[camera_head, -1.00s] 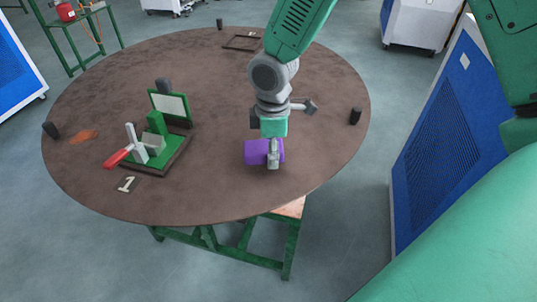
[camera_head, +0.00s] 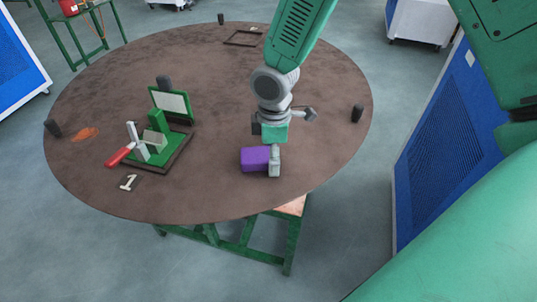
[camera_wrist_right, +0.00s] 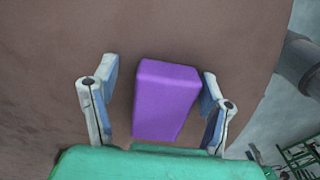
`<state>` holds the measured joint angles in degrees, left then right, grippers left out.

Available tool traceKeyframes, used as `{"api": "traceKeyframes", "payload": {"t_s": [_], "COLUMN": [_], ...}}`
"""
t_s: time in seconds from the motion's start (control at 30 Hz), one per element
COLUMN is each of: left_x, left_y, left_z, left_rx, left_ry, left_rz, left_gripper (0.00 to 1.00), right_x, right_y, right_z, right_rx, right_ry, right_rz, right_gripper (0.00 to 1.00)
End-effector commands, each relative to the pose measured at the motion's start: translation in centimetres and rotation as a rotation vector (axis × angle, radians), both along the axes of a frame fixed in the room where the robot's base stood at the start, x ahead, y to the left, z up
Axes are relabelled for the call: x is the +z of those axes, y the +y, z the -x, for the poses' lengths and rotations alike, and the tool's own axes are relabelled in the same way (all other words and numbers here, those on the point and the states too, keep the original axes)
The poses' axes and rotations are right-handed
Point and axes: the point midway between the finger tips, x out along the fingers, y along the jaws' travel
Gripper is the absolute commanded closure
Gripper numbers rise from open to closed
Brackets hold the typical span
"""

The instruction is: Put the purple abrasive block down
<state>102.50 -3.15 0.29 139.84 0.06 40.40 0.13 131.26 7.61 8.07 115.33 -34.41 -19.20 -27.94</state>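The purple abrasive block (camera_head: 255,158) sits on the brown round table near its front right part. In the right wrist view the block (camera_wrist_right: 165,100) lies between the two fingers of my right gripper (camera_wrist_right: 160,95). A clear gap shows on the left side, and the right finger is very close to the block; I cannot tell if it touches. The right gripper (camera_head: 272,160) is open around the block, low over the table in the head view, and its far finger is hidden. My left gripper is not in view.
A green fixture with a red-handled clamp (camera_head: 145,145) stands on the table to the left, with a number 1 marker (camera_head: 128,182) before it. An empty dark frame (camera_head: 243,38) lies at the back. Small black posts, one at right (camera_head: 357,113), stand near the rim.

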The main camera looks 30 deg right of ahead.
Motion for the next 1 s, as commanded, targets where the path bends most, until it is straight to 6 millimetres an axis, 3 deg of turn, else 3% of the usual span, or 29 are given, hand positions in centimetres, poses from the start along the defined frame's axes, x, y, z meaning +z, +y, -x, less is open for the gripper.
{"api": "traceKeyframes", "payload": {"t_s": [0.63, 0.8, 1.0], "left_x": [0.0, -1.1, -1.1], "left_y": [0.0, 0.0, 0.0], "left_z": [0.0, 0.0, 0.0], "left_rx": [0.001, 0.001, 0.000], "left_ry": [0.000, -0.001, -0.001], "left_rz": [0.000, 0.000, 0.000], "left_gripper": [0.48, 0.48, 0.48], "right_x": [0.0, 0.2, 4.8], "right_y": [0.2, 0.1, 0.7], "right_z": [0.1, 0.1, 0.3], "right_rx": [0.000, 0.000, 0.001], "right_ry": [0.005, 0.002, -0.003], "right_rz": [0.005, 0.002, 0.005], "right_gripper": [0.33, 0.33, 0.33]}}
